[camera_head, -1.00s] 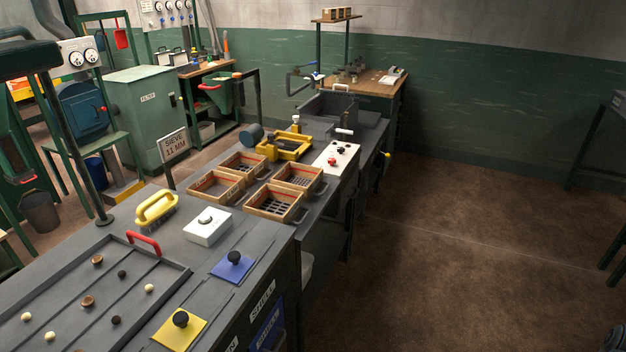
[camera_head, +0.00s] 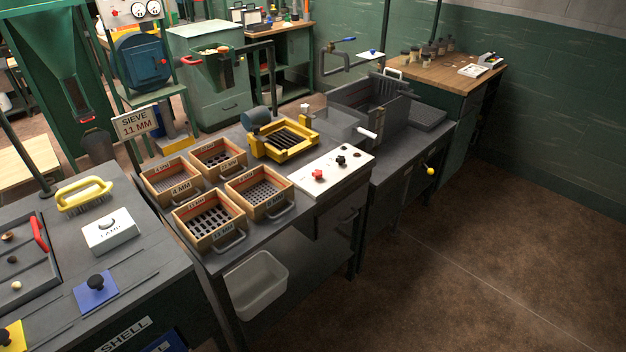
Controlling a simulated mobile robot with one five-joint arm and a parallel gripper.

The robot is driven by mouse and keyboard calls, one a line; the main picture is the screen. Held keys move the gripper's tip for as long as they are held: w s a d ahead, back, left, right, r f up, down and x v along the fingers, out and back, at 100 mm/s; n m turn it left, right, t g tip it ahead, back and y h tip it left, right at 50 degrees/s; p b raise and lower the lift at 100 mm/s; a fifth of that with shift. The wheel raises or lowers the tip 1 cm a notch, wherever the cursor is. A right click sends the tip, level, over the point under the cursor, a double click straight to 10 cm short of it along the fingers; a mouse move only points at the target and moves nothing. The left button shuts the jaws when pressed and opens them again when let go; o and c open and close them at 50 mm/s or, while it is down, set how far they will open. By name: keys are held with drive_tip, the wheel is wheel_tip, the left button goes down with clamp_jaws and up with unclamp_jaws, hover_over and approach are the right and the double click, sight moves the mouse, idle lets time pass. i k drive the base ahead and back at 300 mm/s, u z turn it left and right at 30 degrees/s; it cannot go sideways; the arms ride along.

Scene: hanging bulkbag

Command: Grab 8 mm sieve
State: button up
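Four wooden-framed sieves with metal handles stand in a two-by-two group on the grey bench. The right sieve (camera_head: 260,192) has finer holes. The back sieve (camera_head: 218,157) and the left sieve (camera_head: 170,182) have their meshes partly hidden by their walls. Small labels sit on the frames; one by the left sieve seems to read 4 MM, and the others are too small to read surely. I cannot tell which is the 8 mm sieve. My gripper is not in view.
A sign (camera_head: 136,122) reads SIEVE 11 MM. A yellow-handled brush (camera_head: 84,196) and white lamp box (camera_head: 110,232) lie left. Floor at right is clear.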

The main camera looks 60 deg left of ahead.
sight(261, 190)
drive_tip(key=i, duration=1.1)
drive_tip(key=u, duration=4.75)
drive_tip(key=i, duration=0.95)
drive_tip(key=u, duration=0.05)
